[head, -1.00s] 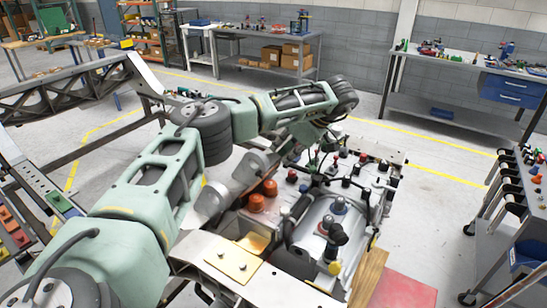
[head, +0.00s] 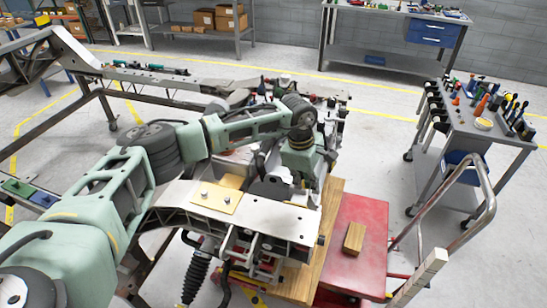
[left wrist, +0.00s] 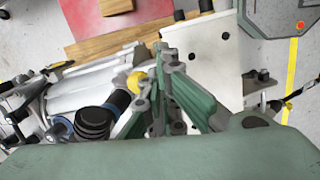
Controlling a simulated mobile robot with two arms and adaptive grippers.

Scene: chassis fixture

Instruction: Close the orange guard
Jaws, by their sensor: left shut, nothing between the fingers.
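I cannot make out an orange guard in either current view; my left arm covers part of the chassis fixture where it could be. My left gripper (left wrist: 166,52) shows in the left wrist view with its fingers drawn together and nothing between them. It is over the machinery, beside a yellow cap (left wrist: 136,82) and a dark cylinder with a blue ring (left wrist: 92,122). In the head view its wrist points down behind the metal chassis plate (head: 270,216), and its fingertips are hard to see. My right gripper is not in view.
A brass-coloured plate (head: 217,199) lies on the chassis beam. To the right are a wooden board (head: 305,275) and a red platform (head: 350,220) bearing a wooden block (head: 354,238). A tool cart (head: 450,140) stands farther right, with open floor around it.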

